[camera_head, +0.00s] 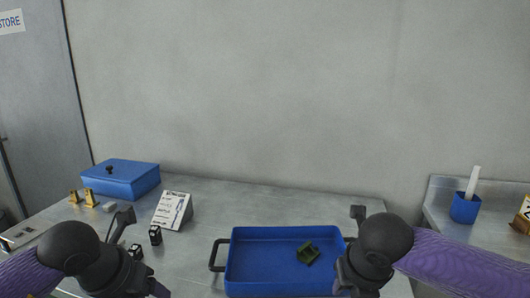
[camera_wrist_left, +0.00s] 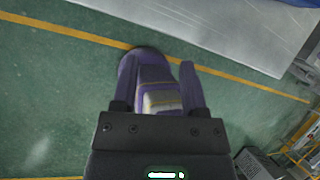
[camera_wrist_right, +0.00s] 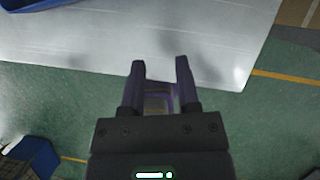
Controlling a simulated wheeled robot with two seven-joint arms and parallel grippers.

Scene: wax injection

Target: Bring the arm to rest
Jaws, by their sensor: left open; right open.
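My left arm's dark wrist (camera_head: 100,265) is low at the left in the head view, in front of the table's near left part. My right arm's dark wrist (camera_head: 370,255) is at the right edge of the blue tray (camera_head: 232,262). In the left wrist view my left gripper (camera_wrist_left: 158,68) is open, with its fingers apart and nothing held between them, above green floor. In the right wrist view my right gripper (camera_wrist_right: 160,66) is open and empty, near the table's edge. The fingertips of both grippers are not clear in the head view.
A blue lidded box (camera_head: 125,180), brass pieces (camera_head: 90,198), small black blocks (camera_head: 155,236) and a white sign (camera_head: 170,211) stand at the left. A blue cup (camera_head: 465,208) stands on the right counter. The table's back middle is clear.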

